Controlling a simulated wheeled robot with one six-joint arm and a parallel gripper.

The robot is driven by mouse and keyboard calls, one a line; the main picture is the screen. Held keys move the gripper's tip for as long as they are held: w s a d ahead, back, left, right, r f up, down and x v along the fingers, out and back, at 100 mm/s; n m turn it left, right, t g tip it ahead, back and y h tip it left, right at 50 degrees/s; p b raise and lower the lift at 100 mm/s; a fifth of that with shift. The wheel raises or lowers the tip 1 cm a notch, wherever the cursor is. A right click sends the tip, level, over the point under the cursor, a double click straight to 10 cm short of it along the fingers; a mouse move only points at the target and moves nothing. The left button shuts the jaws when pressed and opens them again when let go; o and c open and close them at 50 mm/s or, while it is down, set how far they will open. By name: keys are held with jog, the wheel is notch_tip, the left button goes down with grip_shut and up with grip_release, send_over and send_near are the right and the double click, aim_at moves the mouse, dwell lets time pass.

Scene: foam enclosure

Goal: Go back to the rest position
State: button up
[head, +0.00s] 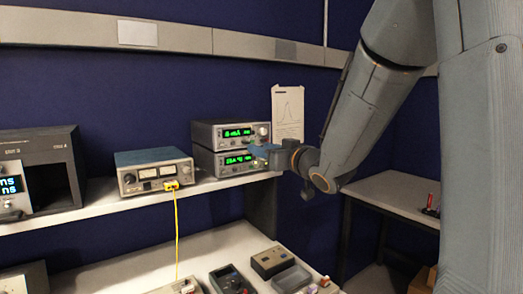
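My gripper (258,150) is in the middle of the head view, at the end of my arm, which comes in from the upper right. Its blue part overlaps the right side of two stacked instruments with green displays, the upper one (222,133) and the lower one (222,160). I cannot tell whether it touches them. The fingers are small and seen from the side, so their opening is unclear. No held object can be made out.
A blue-topped meter (152,172) with a yellow cable (176,235) stands on the shelf (105,203). A dark cabinet (50,165) is at left. Several small devices lie on the lower bench (140,272). A side table (395,192) stands at right. A paper sheet (288,110) hangs behind.

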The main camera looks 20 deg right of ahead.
jog(key=s+d+f+m+g+h+b, duration=0.1)
jog(key=s+f+m+g+h, duration=0.2)
jog(key=f, duration=0.7)
jog(key=s+d+f+g+h, duration=0.1)
jog(key=s+f+g+h, duration=0.3)
jog(key=f, duration=0.6)
jog(key=s+a+f+g, duration=0.1)
jog(key=s+f+g, duration=0.2)
jog(key=s, duration=0.4)
jog(key=s+a+f+g+y, duration=0.1)
jog(key=s+a+f+g, duration=0.1)
jog(key=s+f, duration=0.3)
jog(key=s+a+f+g, duration=0.1)
jog(key=s+f+g, duration=0.2)
jog(key=s, duration=0.6)
jog(key=shift+a+f+g+b, duration=0.25)
jog(key=shift+f+g+b, duration=0.15)
jog(key=shift+f+b, duration=0.1)
